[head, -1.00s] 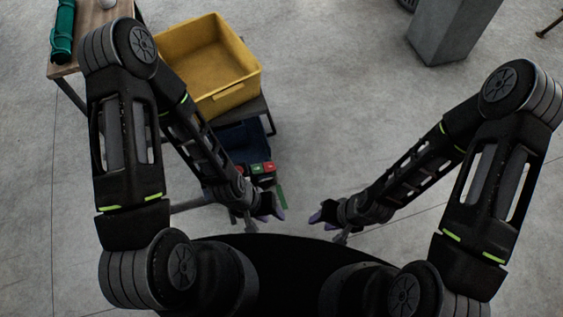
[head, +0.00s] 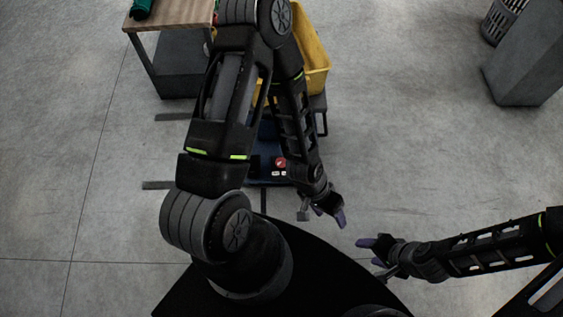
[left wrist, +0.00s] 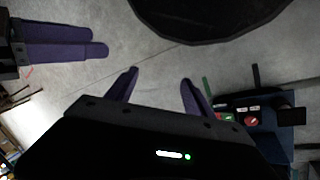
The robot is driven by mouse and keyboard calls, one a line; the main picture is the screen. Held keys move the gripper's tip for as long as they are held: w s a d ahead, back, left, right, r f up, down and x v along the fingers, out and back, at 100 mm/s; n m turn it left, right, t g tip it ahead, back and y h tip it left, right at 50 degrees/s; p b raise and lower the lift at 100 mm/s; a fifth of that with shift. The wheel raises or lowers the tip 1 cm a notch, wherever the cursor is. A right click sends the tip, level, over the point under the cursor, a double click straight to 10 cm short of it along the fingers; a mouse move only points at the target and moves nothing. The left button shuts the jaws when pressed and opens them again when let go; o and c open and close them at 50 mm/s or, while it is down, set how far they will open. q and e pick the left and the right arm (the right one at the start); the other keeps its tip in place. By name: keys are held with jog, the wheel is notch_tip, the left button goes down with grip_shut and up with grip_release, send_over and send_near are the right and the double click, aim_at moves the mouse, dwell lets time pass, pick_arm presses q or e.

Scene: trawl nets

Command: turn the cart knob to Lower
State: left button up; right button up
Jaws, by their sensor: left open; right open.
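The cart (head: 270,183) is dark blue, with a small control panel at its near end, partly hidden behind my left arm. A round red control (head: 281,162) with small white labels shows on the panel. In the left wrist view the red control (left wrist: 251,121) sits at the right, beside a green patch. Which part is the knob, and its setting, is too small to tell. My left gripper (head: 338,215) is open and empty, to the right of the panel and apart from it. My right gripper (head: 368,243) is open and empty, below and right of the left one.
A yellow bin (head: 317,58) stands on the cart side, behind my left arm. A wooden-topped table (head: 170,14) with a green item (head: 141,8) is at the upper left. A grey block (head: 525,70) and a basket (head: 503,20) are at the upper right. Floor at centre right is clear.

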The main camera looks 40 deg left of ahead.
pick_arm(q)
jog(key=w+a+f+m+b, duration=0.2)
jog(key=w+f+m+b, duration=0.2)
jog(key=w+f+b, duration=0.25)
jog(key=m+y+b, duration=0.5)
jog(key=m+b, duration=1)
jog(key=b, duration=0.3)
send_over(281, 162)
notch_tip(281, 162, down, 11)
jog(key=shift+a+g, duration=0.1)
jog(key=shift+g, duration=0.3)
pick_arm(e)
notch_tip(281, 162, down, 26)
jog(key=w+d, duration=0.1)
jog(key=shift+w+d+f, duration=0.25)
jog(key=shift+w+d, duration=0.05)
jog(key=shift+w, duration=0.05)
pick_arm(q)
jog(key=shift+f, duration=0.15)
notch_tip(281, 162, down, 12)
jog(key=b, duration=0.4)
jog(key=shift+b, duration=0.3)
pick_arm(e)
jog(key=shift+t, duration=0.3)
jog(key=f, duration=0.4)
jog(key=shift+w+f, duration=0.35)
